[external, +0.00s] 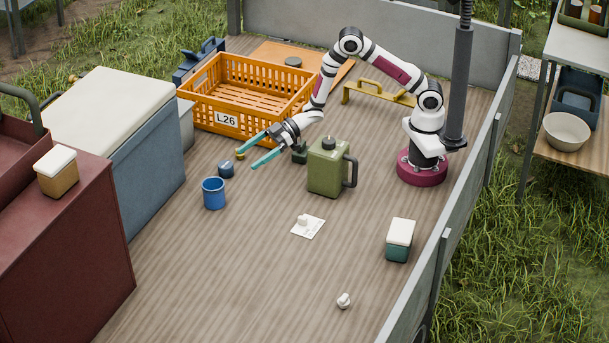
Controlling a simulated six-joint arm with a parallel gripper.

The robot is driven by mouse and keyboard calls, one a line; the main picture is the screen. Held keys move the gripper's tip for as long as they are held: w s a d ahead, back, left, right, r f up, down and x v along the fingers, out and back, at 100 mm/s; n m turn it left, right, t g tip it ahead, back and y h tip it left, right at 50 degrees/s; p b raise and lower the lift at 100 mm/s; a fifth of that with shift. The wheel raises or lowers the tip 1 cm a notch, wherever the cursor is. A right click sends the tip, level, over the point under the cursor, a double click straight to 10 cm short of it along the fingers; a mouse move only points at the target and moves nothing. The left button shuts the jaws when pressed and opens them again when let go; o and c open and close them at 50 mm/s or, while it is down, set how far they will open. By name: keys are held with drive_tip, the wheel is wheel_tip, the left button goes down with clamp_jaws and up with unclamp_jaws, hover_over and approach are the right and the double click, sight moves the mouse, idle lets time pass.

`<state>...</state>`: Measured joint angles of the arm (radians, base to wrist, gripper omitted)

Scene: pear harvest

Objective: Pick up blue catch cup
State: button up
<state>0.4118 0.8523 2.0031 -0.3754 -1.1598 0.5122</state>
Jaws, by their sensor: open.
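The blue catch cup (214,194) stands upright on the wooden deck, left of the middle in the external view. Its open top shows and it looks empty. My gripper (247,158) has two teal fingers spread apart with nothing between them. It is above and to the upper right of the cup in the picture, apart from it. The exact height of the fingers over the deck is hard to tell.
A small dark blue round item (226,169) lies just behind the cup. A green jerrycan (326,168) stands to the right. A blue chest (150,175) is at left.

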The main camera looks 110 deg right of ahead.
sight(213, 186)
drive_tip(key=x, duration=1.5)
drive_tip(key=shift+a+f, duration=0.35)
drive_tip(key=shift+f, duration=0.05)
drive_tip(key=c, duration=1.1)
